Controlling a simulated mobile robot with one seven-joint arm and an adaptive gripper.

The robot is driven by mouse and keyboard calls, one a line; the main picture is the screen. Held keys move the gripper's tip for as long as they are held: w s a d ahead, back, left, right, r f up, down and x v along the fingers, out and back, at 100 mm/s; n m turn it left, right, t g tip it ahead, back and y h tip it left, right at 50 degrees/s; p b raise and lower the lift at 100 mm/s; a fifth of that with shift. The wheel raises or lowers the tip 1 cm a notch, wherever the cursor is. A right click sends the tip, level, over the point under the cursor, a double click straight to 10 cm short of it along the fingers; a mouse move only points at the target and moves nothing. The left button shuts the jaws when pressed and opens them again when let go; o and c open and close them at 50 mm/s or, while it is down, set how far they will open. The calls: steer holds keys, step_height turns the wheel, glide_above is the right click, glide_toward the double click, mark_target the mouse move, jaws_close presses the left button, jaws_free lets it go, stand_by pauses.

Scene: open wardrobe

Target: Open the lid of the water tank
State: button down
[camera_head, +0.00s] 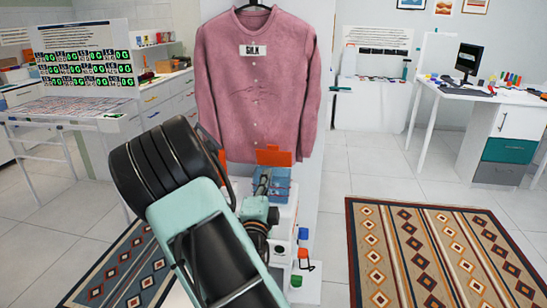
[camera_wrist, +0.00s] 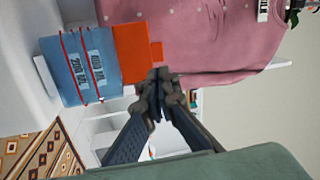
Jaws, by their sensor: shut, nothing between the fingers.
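The water tank (camera_head: 281,190) is a translucent blue box on a white stand, below the hanging shirt. It also shows in the wrist view (camera_wrist: 72,88), turned sideways, with red lines and volume labels. Its orange lid (camera_head: 274,157) shows as an upright-looking panel above the blue body, with a small tab on its upper edge. The lid (camera_wrist: 129,52) is also clear in the wrist view. My gripper (camera_head: 264,174) is shut and empty, in front of the tank. In the wrist view its fingertips (camera_wrist: 160,76) show beside the lid's tab; whether they touch is unclear.
A pink shirt (camera_head: 256,85) hangs just behind and above the tank. Small coloured items (camera_head: 303,252) are on the stand's right side. A patterned rug (camera_head: 440,255) lies to the right on open floor. A desk with a monitor (camera_head: 468,60) stands farther right.

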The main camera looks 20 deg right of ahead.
mark_target(273, 147)
steer(key=w+d+m, duration=0.1)
steer(key=w+d, duration=0.1)
steer(key=w, duration=0.1)
steer(key=w+d+r+h+p, duration=0.1)
steer(key=w+d, duration=0.1)
steer(key=w, duration=0.1)
steer(key=w+d+r+m+p, duration=0.1)
steer(key=w, duration=0.2)
steer(key=shift+w+d+m+h, duration=0.25)
steer(key=shift+d+m+h, duration=0.05)
steer(key=shift+d, duration=0.1)
steer(key=shift+w+d+r+g+b, duration=0.3)
steer(key=shift+w+r+g, duration=0.1)
steer(key=shift+g, duration=0.2)
stand_by(0.5)
steer(key=shift+w+d+r+g+y, duration=0.3)
steer(key=shift+g+y, duration=0.2)
steer(key=shift+y, duration=0.2)
steer(key=shift+w+d+r+g+y, duration=0.1)
steer(key=shift+w+d+g+y, duration=0.3)
steer(key=shift+w+g+y, duration=0.3)
steer(key=shift+w+d+b, duration=0.25)
steer(key=shift+w+b, duration=0.15)
steer(key=shift+b, duration=0.25)
steer(key=shift+r, duration=0.1)
